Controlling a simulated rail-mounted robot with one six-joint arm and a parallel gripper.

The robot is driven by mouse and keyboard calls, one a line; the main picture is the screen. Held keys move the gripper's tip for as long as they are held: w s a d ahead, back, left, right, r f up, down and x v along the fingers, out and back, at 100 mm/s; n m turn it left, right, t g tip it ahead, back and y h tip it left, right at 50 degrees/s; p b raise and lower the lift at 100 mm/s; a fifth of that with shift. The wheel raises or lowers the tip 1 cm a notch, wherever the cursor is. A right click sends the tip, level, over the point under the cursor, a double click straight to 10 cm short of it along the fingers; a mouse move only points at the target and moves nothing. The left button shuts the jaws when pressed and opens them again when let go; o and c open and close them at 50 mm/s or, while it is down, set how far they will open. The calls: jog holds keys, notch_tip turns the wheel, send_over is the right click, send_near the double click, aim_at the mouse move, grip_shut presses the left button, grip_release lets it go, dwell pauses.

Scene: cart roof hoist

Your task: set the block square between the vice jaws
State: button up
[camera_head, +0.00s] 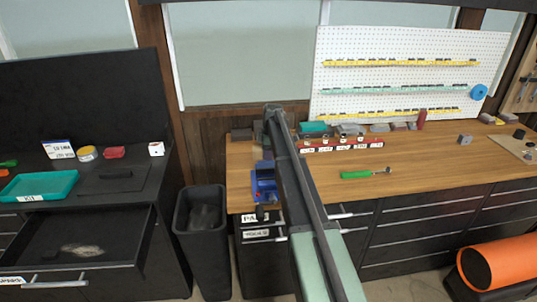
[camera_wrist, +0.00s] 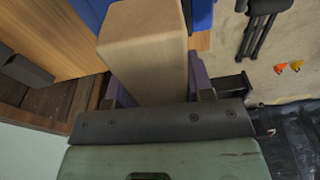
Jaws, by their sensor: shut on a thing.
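A pale wooden block (camera_wrist: 145,55) is held by my gripper (camera_wrist: 152,88); the two purple fingers close on its sides in the wrist view. The blue vice (camera_head: 264,184) stands at the left front corner of the wooden bench in the head view. Blue parts of the vice (camera_wrist: 202,12) show on both sides of the block's far end in the wrist view. The block hides the middle of the vice, so I cannot tell whether it is between the jaws or above them. In the head view, my arm covers the gripper and block.
The wooden bench (camera_head: 430,165) holds a green-handled tool (camera_head: 367,174), a red rack (camera_head: 338,146) and a small grey block (camera_head: 464,139). A black bin (camera_head: 200,245) stands left of the bench. An open drawer (camera_head: 75,250) juts out at far left. An orange cylinder (camera_head: 503,262) is at right.

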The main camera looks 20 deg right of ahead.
jog(key=shift+s+d, duration=0.1)
jog(key=shift+d, duration=0.4)
jog(key=shift+n, duration=0.4)
jog(key=shift+a+f, duration=0.1)
jog(key=shift+a, duration=0.25)
notch_tip(320, 180, down, 8)
jog(key=b, duration=0.8)
jog(key=shift+d, duration=0.1)
jog(key=shift+r, duration=0.2)
jog(key=o, duration=1)
jog(key=shift+o, duration=0.2)
